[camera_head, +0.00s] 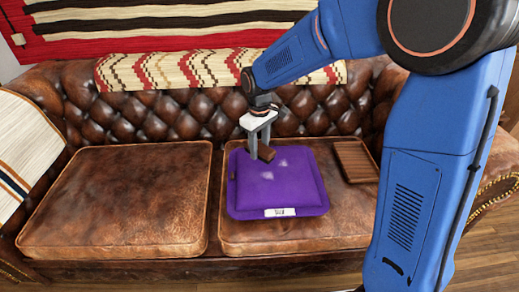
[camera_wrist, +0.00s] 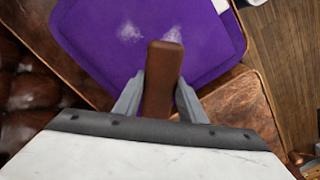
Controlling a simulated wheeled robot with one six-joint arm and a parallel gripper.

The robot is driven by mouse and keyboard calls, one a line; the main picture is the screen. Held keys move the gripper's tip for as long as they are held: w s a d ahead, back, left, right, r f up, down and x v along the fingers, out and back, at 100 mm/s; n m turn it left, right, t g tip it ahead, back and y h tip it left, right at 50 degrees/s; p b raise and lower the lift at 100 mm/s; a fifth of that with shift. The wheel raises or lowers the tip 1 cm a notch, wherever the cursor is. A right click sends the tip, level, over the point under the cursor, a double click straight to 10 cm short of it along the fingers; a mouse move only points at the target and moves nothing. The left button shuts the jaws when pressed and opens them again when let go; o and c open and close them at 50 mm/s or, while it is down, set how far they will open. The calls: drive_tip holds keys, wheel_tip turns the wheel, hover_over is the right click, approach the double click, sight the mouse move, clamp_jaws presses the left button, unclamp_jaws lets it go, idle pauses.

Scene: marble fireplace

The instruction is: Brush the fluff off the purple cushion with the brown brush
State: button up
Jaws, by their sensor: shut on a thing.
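The purple cushion (camera_head: 276,189) lies flat on the right seat of the brown leather sofa, and it fills the upper part of the wrist view (camera_wrist: 200,62). Pale fluff (camera_head: 282,162) shows as whitish patches on its far half; in the wrist view one patch (camera_wrist: 129,32) is left of the brush and another (camera_wrist: 174,34) is just beyond its tip. My gripper (camera_head: 259,156) points down over the cushion's far left part, shut on the brown brush (camera_wrist: 162,80). The brush (camera_head: 267,153) is at or just above the cushion; I cannot tell if it touches. Its underside is hidden.
A brown slatted wooden tray (camera_head: 357,161) lies right of the cushion on the same seat. The left seat (camera_head: 120,198) is bare. The tufted sofa back (camera_head: 160,115) rises behind, with a patterned blanket (camera_head: 185,69) over it. A white label (camera_head: 280,212) is on the cushion's front edge.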

drive_tip(key=shift+r, duration=1.6)
